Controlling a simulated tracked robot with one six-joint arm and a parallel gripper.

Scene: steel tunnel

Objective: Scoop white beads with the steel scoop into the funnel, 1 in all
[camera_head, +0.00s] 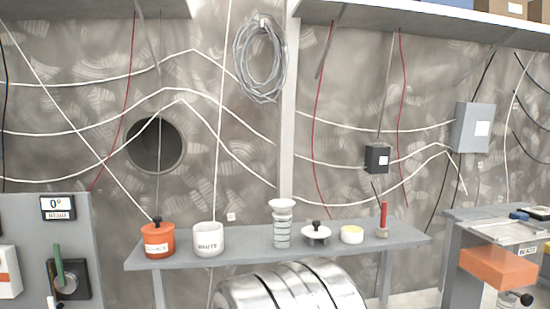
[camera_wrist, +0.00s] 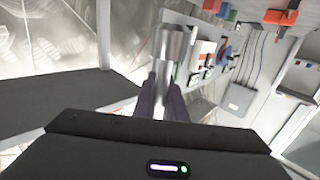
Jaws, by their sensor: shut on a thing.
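My gripper (camera_wrist: 163,92) shows only in the wrist view, shut on a shiny steel piece, which looks like the steel scoop (camera_wrist: 170,48). It points up and away from the camera.
An orange lidded pot (camera_head: 159,240) stands left of the white pot.

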